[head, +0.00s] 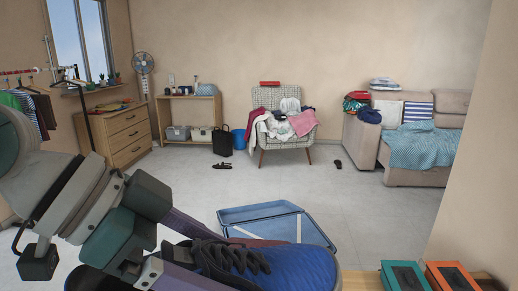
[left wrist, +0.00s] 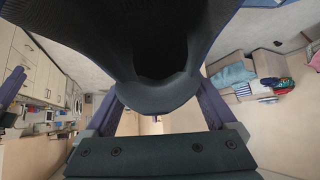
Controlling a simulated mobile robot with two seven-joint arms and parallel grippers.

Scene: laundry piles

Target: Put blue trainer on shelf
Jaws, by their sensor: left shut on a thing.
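The blue trainer (head: 265,264) with dark laces is at the bottom middle of the head view, close to the camera. My left gripper (head: 188,272) comes in from the left and is shut on the trainer at its ankle end. In the left wrist view the trainer's dark opening (left wrist: 160,45) fills the top middle, between the two fingers of my left gripper (left wrist: 160,105). A wooden surface (head: 362,281) shows at the bottom right of the head view, under the trainer's toe side; I cannot tell whether they touch. My right gripper is not in view.
A teal box (head: 404,276) and an orange box (head: 452,276) stand at the bottom right. A clothes-covered armchair (head: 285,97), a sofa (head: 368,138) and a dresser (head: 125,132) stand farther back. The middle floor is mostly clear.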

